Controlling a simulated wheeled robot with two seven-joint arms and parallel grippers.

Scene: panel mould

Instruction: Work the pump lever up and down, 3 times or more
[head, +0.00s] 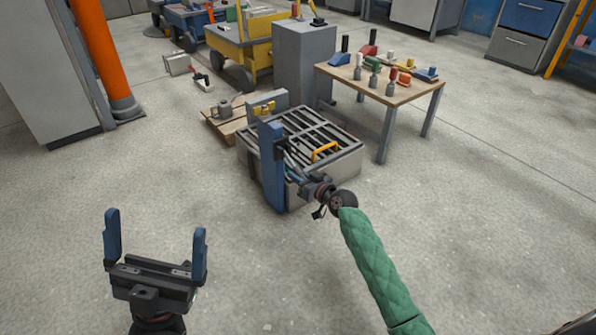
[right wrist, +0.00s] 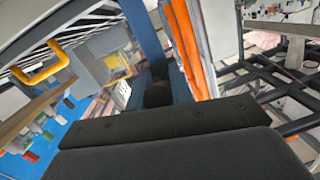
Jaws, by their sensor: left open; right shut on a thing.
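A blue upright post (head: 271,175) stands at the front left corner of a low box with a barred grate on top. My right gripper (head: 290,158), at the end of the green-sleeved arm, is against this post. In the right wrist view, the blue post (right wrist: 143,28) rises behind a dark rounded grip (right wrist: 158,93), which sits between my right fingers. I take this grip to be the pump lever; most of it is hidden in the head view, and its angle cannot be told. My left gripper (head: 154,250) is open and empty above the floor at lower left.
The grated box (head: 345,165) has a yellow handle (head: 325,152) on top. Behind it stand a grey cabinet (head: 304,60) and a wooden table (head: 400,95) with several small tools. An orange pole (head: 95,45) stands at upper left. The front floor is clear.

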